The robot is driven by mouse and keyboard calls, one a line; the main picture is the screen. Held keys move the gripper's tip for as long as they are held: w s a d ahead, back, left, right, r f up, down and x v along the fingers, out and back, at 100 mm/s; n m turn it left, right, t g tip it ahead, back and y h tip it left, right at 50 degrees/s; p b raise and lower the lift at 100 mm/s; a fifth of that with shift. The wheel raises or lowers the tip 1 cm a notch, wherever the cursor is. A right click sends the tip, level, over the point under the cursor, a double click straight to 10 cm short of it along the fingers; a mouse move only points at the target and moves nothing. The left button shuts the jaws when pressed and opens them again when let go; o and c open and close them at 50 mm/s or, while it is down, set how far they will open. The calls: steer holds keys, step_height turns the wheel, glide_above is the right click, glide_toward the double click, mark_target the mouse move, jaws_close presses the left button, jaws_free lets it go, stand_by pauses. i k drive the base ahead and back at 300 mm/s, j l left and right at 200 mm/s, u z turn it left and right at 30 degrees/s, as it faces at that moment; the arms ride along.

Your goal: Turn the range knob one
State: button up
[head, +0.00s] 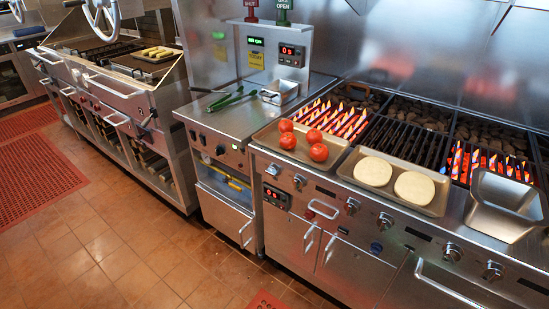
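Several round metal knobs sit along the sloped front panel of the grill range (330,190). From left to right I see a first knob (299,182), a second knob (351,206), a third knob (384,221), a fourth knob (452,253) and a last knob (493,270). I cannot tell from any readable label which is knob one. Their exact dial angles are too small to read. Flames burn at the left and right of the grill, and the middle grate shows none. My gripper is not in view.
A tray (268,139) with tomatoes and a tray (439,203) with two pale rounds rest on the front ledge above the knobs. A steel pan (505,205) sits at right.

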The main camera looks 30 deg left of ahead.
mark_target(273, 170)
steer(key=u, duration=1.15)
